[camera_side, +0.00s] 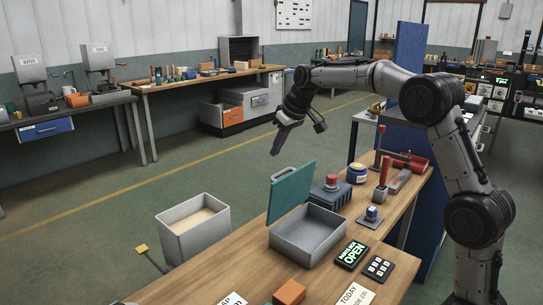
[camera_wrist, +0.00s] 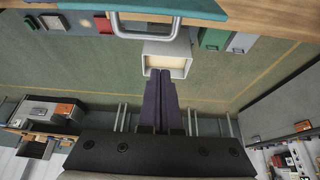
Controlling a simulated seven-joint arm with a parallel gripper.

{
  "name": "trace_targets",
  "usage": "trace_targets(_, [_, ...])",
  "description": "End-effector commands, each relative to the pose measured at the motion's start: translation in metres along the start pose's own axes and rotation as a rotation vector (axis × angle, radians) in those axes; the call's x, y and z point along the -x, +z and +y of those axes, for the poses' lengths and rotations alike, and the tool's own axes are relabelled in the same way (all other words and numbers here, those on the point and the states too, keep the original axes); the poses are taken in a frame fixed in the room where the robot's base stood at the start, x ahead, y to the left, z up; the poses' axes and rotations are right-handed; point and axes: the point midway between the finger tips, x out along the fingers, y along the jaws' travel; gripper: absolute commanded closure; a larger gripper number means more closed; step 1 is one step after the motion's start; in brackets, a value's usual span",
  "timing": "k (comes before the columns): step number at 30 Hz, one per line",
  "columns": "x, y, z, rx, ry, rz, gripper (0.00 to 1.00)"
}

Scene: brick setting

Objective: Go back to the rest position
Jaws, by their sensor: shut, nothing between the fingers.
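My gripper (camera_side: 276,147) hangs in the air above and beyond the far edge of the wooden workbench (camera_side: 200,283), pointing down and a little left in the side view. Its two dark fingers (camera_wrist: 160,75) lie side by side in the wrist view, shut with nothing between them. It is apart from everything on the bench. Below it stands a grey box (camera_side: 312,235) with its teal lid (camera_side: 292,190) standing open. In the wrist view the fingertips overlap a pale bin (camera_wrist: 172,55) on the floor, far from them.
The pale bin (camera_side: 192,225) stands beside the bench. A blue-lidded jar (camera_side: 357,173), a red button box (camera_side: 331,190), a red clamp (camera_side: 405,160), a keypad (camera_side: 379,268), a lit OPEN sign (camera_side: 352,254) and an orange brick (camera_side: 289,293) are on the bench. The air around my gripper is clear.

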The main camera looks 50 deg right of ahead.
Motion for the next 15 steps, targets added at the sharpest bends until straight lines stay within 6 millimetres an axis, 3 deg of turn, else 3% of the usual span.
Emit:
trace_targets(8, [0.017, -0.003, -0.008, 0.014, -0.001, 0.02, 1.0])
trace_targets(11, [0.052, -0.008, -0.023, 0.042, 0.001, 0.078, 1.0])
trace_targets(15, [0.11, 0.018, -0.056, 0.091, -0.003, 0.133, 1.0])
